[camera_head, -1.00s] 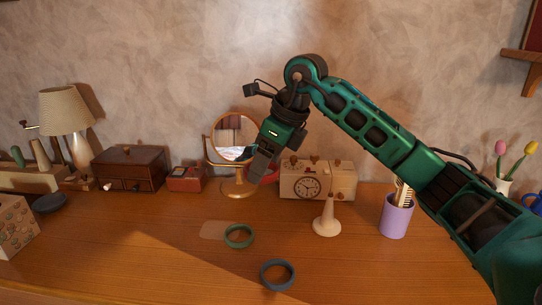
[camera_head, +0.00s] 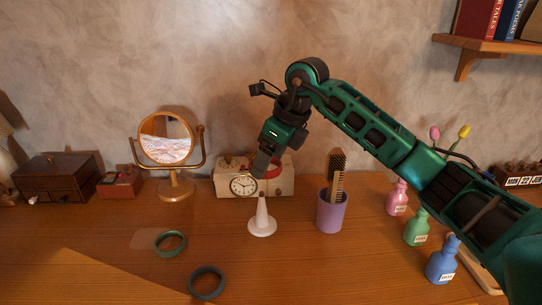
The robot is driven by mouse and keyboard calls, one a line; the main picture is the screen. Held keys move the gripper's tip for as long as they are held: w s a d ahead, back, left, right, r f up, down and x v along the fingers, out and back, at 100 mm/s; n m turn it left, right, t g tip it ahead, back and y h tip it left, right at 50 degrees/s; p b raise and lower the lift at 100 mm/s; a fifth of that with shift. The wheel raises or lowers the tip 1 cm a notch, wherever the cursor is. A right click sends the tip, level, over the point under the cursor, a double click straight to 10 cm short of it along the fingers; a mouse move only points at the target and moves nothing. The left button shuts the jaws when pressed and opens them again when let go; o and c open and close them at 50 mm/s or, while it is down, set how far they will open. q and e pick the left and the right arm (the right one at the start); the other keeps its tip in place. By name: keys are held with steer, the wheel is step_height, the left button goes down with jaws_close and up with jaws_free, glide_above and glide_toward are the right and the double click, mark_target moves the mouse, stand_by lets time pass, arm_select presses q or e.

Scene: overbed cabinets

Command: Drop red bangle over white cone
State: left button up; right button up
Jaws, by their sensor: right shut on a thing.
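The white cone (camera_head: 262,220) stands upright on the wooden dresser top, on a wide round foot. My right gripper (camera_head: 261,166) points down above the cone and is shut on the red bangle (camera_head: 274,171). The bangle is partly hidden behind the fingers. It shows in front of the clock box, higher in the picture than the cone's tip. I cannot tell whether it is exactly over the tip. My left gripper is not in view.
A green bangle (camera_head: 170,243) and a dark grey bangle (camera_head: 207,283) lie left of the cone.

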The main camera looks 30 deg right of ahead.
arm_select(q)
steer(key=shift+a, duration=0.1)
arm_select(e)
steer(key=b, duration=0.3)
glide_above(264, 199)
steer(key=s, duration=0.1)
step_height(264, 199, down, 5)
steer(key=shift+d+f+b, duration=0.4)
steer(key=shift+f+b, duration=0.1)
steer(key=shift+f, duration=0.2)
step_height(264, 199, down, 2)
steer(key=shift+f+b, duration=0.1)
steer(key=shift+b, duration=0.5)
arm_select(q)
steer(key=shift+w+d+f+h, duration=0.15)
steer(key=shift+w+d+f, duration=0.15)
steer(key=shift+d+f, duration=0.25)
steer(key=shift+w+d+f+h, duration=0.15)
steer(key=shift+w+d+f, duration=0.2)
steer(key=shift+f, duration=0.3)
arm_select(e)
steer(key=shift+f, duration=0.3)
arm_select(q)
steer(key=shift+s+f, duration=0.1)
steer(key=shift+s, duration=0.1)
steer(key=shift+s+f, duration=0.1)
arm_select(e)
steer(key=o, duration=1.1)
